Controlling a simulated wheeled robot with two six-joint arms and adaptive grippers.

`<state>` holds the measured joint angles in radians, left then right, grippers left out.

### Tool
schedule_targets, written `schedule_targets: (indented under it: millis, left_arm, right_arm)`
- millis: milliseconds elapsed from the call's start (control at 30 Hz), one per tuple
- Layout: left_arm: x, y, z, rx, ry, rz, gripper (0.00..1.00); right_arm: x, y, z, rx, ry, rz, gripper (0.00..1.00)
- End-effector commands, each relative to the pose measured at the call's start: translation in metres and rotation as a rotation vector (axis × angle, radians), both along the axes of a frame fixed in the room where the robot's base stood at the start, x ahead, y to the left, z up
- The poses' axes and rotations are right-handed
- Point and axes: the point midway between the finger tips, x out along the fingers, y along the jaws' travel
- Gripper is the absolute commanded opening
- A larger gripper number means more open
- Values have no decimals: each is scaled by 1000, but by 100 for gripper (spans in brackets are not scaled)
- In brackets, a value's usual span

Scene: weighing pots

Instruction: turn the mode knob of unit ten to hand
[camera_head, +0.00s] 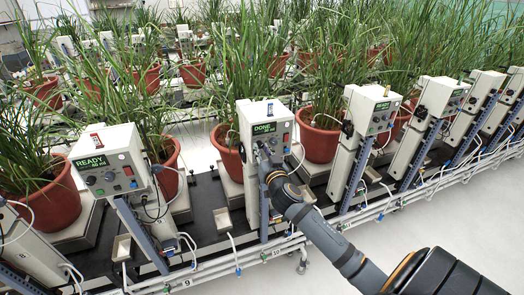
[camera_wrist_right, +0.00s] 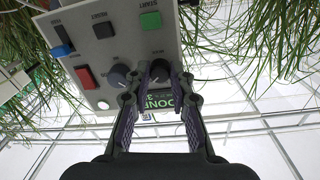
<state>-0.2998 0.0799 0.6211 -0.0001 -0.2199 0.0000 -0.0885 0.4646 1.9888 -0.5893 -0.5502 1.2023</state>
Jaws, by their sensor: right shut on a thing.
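Unit ten is the beige control box (camera_head: 254,113) in the middle of the head view, above the rail label 10 (camera_head: 277,253). Its green display (camera_head: 264,128) reads DONE. My right gripper (camera_head: 266,153) is at the lower front of this box. In the right wrist view the box face (camera_wrist_right: 115,45) appears turned over, and my right gripper (camera_wrist_right: 160,76) has its fingertips around a dark knob (camera_wrist_right: 159,70), shut on it. The fingers partly hide the knob and display, and I cannot read its pointer. A second grey knob (camera_wrist_right: 120,75) sits beside it, free. My left gripper is not in view.
A unit reading READY (camera_head: 104,165) stands to the left; more units stand to the right. Potted plants crowd behind. White pipes (camera_head: 330,232) run in front.

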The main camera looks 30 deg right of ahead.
Motion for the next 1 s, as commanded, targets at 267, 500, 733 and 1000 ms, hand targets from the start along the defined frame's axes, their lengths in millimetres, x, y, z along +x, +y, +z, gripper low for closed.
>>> schedule_targets:
  millis: [267, 500, 733, 1000]
  left_arm:
    - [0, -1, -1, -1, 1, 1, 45]
    - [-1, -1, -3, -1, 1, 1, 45]
    - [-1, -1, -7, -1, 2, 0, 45]
    - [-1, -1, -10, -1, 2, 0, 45]
  right_arm:
    - [0, 0, 0, -8, 2, 0, 0]
    - [0, 0, -1, -89, 20, -1, 0]
    - [0, -1, -1, -263, 62, -1, 0]
    - [0, -2, -1, -513, 122, -1, 0]
